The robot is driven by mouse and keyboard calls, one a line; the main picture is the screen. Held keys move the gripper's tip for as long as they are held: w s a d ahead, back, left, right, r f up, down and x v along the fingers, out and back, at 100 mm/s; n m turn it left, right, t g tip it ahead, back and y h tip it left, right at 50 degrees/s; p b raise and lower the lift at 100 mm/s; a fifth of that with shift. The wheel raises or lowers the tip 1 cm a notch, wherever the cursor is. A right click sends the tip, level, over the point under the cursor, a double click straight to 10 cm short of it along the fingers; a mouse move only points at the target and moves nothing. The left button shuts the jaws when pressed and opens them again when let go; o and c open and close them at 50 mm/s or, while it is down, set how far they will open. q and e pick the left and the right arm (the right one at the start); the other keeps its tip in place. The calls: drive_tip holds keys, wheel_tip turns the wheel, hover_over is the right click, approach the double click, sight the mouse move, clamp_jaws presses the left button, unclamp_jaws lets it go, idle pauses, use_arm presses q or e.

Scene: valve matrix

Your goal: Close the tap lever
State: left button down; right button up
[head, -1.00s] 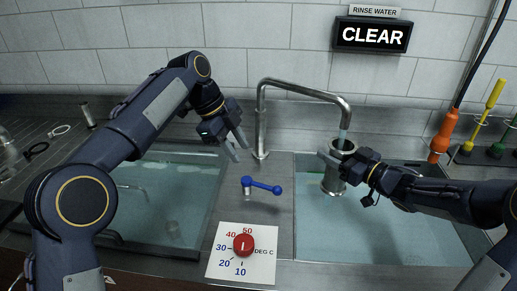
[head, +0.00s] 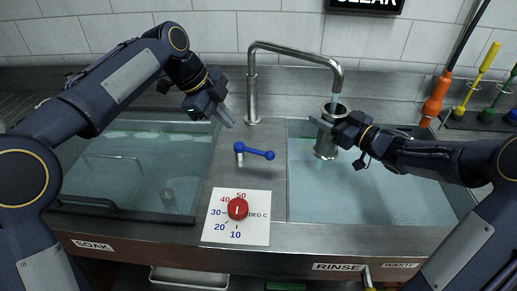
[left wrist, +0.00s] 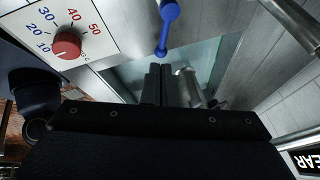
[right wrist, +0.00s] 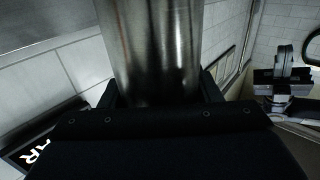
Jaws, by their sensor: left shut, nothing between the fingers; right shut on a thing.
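The blue tap lever (head: 255,152) sits on the steel strip between the two sinks, pointing right; it also shows in the left wrist view (left wrist: 168,22). The curved steel tap (head: 300,52) stands behind it, with water running from its spout into a metal cup (head: 326,140). My left gripper (head: 228,121) is shut and empty, above and left of the lever, apart from it. My right gripper (head: 331,127) is shut on the metal cup, holding it upright under the spout; the cup fills the right wrist view (right wrist: 155,50).
A red temperature knob (head: 237,208) sits on a white dial plate in front of the lever. The soak sink (head: 130,170) is at left, the rinse sink (head: 370,190) at right. Orange, yellow and green handled tools (head: 483,75) stand at the far right.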

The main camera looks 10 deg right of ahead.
sight(254, 151)
use_arm(q)
drive_tip(key=s+a+f+t, duration=0.1)
drive_tip(key=s+f+t, duration=0.1)
drive_tip(key=s, duration=0.4)
drive_tip(key=shift+n+h, duration=0.3)
drive_tip(key=shift+n, duration=0.1)
drive_tip(key=x, duration=1)
drive_tip(key=shift+s, duration=0.35)
drive_tip(key=shift+w+d+f, duration=0.1)
drive_tip(key=shift+w+d, duration=0.15)
drive_tip(key=shift+w, duration=0.35)
drive_tip(key=shift+w+d+f, duration=0.1)
drive_tip(key=shift+w+d, duration=0.2)
drive_tip(key=shift+w, duration=0.25)
drive_tip(key=shift+w+d, duration=0.3)
drive_tip(key=shift+w, duration=0.3)
